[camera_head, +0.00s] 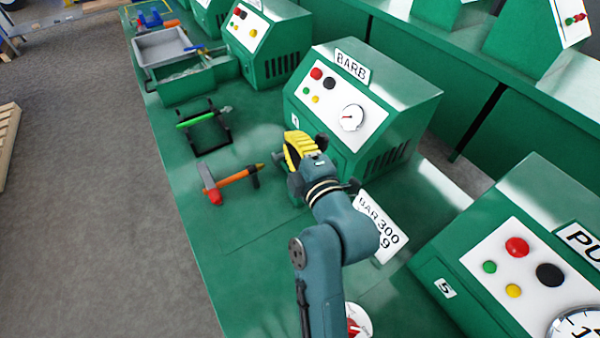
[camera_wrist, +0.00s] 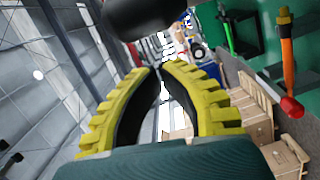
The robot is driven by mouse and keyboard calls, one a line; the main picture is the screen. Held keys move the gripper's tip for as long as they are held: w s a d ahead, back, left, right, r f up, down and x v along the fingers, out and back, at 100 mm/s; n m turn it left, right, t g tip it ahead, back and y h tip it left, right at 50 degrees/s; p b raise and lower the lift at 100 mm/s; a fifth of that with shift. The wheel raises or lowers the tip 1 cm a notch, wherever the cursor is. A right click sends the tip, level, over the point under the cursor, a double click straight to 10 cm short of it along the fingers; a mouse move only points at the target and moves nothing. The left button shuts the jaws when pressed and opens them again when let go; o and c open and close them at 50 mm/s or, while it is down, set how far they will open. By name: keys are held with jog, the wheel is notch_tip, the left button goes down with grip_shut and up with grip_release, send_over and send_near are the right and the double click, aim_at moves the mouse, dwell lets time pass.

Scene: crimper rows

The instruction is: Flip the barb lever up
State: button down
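The BARB machine (camera_head: 410,85) is a green box with a white panel of coloured buttons and a gauge (camera_head: 352,118). My gripper (camera_head: 297,147), with yellow ribbed fingers, is close to its front left side. In the wrist view its two fingertips (camera_wrist: 161,69) are nearly together, with only a narrow gap and nothing visible between them. A dark rounded shape (camera_wrist: 140,15) fills the top edge of the wrist view, close to the camera; it may be the lever's knob, but I cannot tell. My gripper and arm hide part of the machine's front, and no lever shows clearly there.
An orange-handled tool with a red end (camera_head: 237,179) lies left of my gripper, and a green-handled tool (camera_head: 203,117) rests on a black stand. A grey tray (camera_head: 163,46) stands farther back. A sign (camera_head: 382,228) and the PU-labelled machine (camera_head: 535,215) are to the right.

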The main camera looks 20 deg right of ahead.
jog(key=s, duration=0.9)
jog(key=shift+s+r, duration=0.2)
jog(key=shift+s, duration=0.2)
jog(key=shift+a, duration=0.1)
